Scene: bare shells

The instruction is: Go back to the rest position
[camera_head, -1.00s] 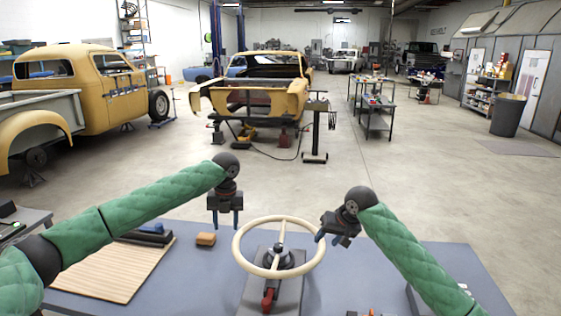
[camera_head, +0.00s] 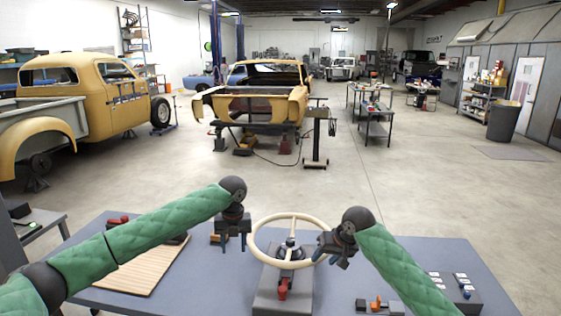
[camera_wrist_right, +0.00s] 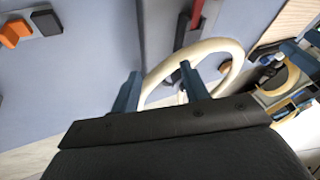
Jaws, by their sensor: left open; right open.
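A cream steering wheel (camera_head: 256,259) stands on a grey mount (camera_head: 281,294) at the middle of the blue-grey workbench (camera_head: 215,290). My left gripper (camera_head: 230,246) is open, left of the wheel, its fingers pointing down over the bench. My right gripper (camera_head: 330,261) is open and overlaps the wheel's right rim in the head view. In the right wrist view my right gripper (camera_wrist_right: 158,84) shows both fingers apart, with the cream rim (camera_wrist_right: 222,46) behind and around one fingertip. I cannot tell whether they touch.
A slatted wooden board (camera_head: 140,270) lies at the bench's left. A red-handled item (camera_head: 281,288) sits on the mount's front. A block with an orange part (camera_head: 376,304) lies at the front right, and a switch panel (camera_head: 455,286) at the right. Open floor lies beyond the bench.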

